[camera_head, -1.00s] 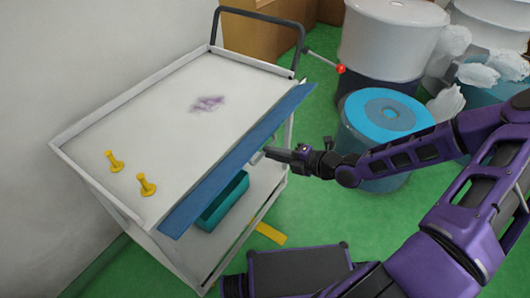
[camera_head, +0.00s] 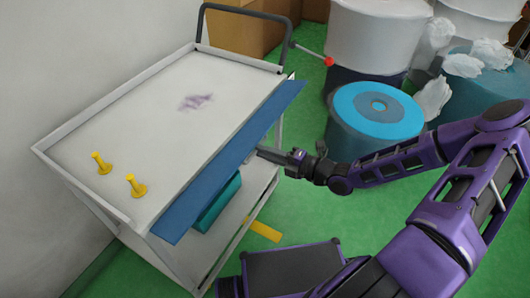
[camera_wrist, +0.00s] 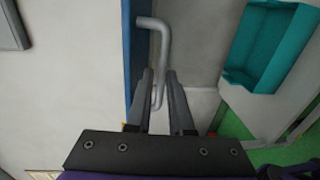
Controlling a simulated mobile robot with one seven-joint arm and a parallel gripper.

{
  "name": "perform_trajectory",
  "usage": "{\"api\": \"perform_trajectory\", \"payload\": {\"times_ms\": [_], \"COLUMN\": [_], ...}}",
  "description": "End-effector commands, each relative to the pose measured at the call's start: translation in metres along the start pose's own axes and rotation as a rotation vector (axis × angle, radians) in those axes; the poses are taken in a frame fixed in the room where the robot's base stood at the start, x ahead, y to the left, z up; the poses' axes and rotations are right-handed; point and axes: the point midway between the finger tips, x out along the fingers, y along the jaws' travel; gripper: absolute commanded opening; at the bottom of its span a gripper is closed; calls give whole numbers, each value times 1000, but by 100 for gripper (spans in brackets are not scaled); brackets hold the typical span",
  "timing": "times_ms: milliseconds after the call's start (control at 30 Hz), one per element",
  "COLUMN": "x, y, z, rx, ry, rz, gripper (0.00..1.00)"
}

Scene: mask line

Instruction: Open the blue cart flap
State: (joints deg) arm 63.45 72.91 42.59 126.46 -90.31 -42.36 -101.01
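The blue flap (camera_head: 225,165) runs along the near right side of the white cart (camera_head: 150,118) and sticks out from under its top edge. In the wrist view it is a narrow blue strip (camera_wrist: 133,50) left of my fingers. A grey bent bar handle (camera_wrist: 163,48) is fixed to it. My gripper (camera_head: 260,151) is at the flap's outer edge in the head view. In the wrist view my gripper (camera_wrist: 159,76) has its fingers apart, with the lower part of the handle between them.
A teal bin (camera_head: 218,203) sits on the cart's lower shelf. Two yellow pegs (camera_head: 102,164) (camera_head: 136,187) stand on its top. A blue drum (camera_head: 377,115) and a red-tipped lever (camera_head: 327,61) are behind my arm.

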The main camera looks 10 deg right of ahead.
Motion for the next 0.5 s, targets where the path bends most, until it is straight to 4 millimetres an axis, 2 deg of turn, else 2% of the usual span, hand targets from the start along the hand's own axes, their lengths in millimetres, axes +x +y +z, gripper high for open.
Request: {"api": "perform_trajectory", "payload": {"times_ms": [33, 100, 133, 500], "x": [0, 0, 0, -6], "y": [1, 0, 0, -1], "z": [0, 0, 0, 0], "rx": [-1, -1, -1, 0], "ry": [0, 1, 1, 0], "rz": [1, 0, 0, -4], "gripper": [29, 42, 45, 45]}}
